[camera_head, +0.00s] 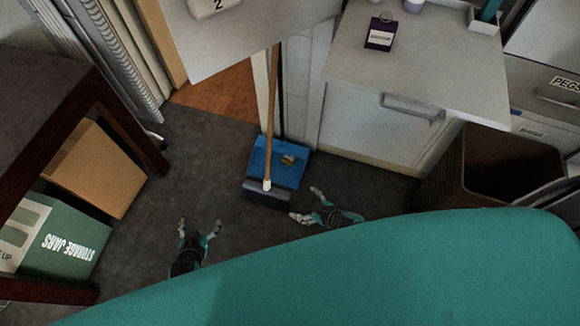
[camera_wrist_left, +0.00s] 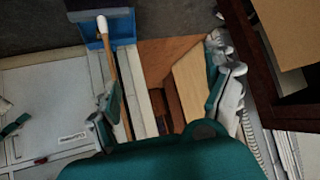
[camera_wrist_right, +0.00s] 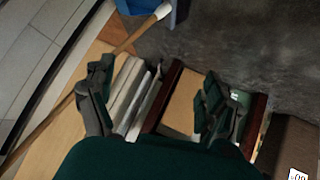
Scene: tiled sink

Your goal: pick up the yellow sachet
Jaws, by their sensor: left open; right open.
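A small yellowish item (camera_head: 288,160), perhaps the yellow sachet, lies in the blue dustpan (camera_head: 263,162) on the floor in the head view; it is too small to make out. My left gripper (camera_head: 199,229) is open and empty, in front of the dustpan and to its left. My right gripper (camera_head: 303,204) is open and empty, just in front of the dustpan and slightly right, apart from the item. Both wrist views show spread fingers with nothing between them. The dustpan shows partly in the left wrist view (camera_wrist_left: 120,24); the item is not clear there.
A broom (camera_head: 270,120) with a wooden handle stands against the dustpan. A white counter (camera_head: 420,60) with a purple box (camera_head: 381,34) is behind right. A brown bin (camera_head: 445,165) stands right. A dark shelf with cardboard (camera_head: 100,168) and green (camera_head: 68,240) boxes stands left. Dark floor between is clear.

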